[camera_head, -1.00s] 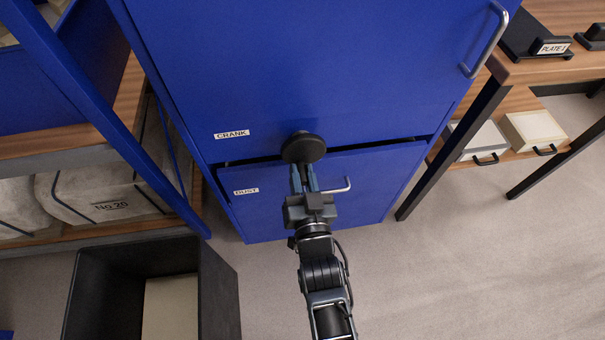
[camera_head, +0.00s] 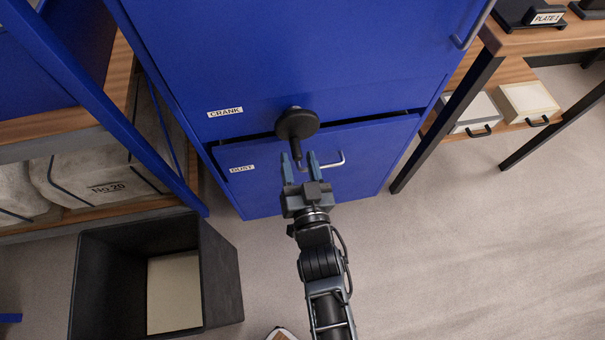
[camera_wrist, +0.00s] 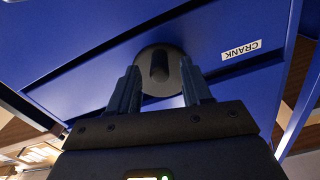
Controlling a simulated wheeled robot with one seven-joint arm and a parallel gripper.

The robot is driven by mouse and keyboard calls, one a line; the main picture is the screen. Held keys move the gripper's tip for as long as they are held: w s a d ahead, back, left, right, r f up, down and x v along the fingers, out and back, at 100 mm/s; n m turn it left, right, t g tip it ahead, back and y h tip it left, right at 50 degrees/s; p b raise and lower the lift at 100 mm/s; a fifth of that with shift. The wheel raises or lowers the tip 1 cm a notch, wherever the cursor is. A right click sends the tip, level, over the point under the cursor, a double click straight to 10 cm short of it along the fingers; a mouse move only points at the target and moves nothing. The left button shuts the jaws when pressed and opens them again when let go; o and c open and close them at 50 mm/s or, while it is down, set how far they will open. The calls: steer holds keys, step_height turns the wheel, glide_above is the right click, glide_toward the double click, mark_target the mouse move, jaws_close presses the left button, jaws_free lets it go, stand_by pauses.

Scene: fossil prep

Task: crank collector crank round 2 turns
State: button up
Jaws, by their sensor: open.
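The collector crank is a dark round disc (camera_head: 297,124) with a short dark handle, on the front of the blue collector cabinet (camera_head: 285,60). A CRANK label (camera_head: 225,112) is to its left in the head view. The handle points down from the disc there. My gripper (camera_head: 299,160) is open just below the disc, its fingertips near the handle's end. In the wrist view the disc (camera_wrist: 150,88) and its handle (camera_wrist: 159,67) show beyond and between the spread fingers (camera_wrist: 160,90). The fingers are not closed on the handle; whether they touch it I cannot tell.
A DUST drawer (camera_head: 350,160) with a metal handle sits below the crank, slightly ajar at its top edge. A black open bin (camera_head: 222,275) stands at lower left beside a shelf with wrapped bundles. A wooden table (camera_head: 545,40) is at right. The floor at lower right is clear.

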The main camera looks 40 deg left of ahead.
steer(key=p+v, duration=0.1)
steer(key=v, duration=0.4)
steer(key=shift+a, duration=0.1)
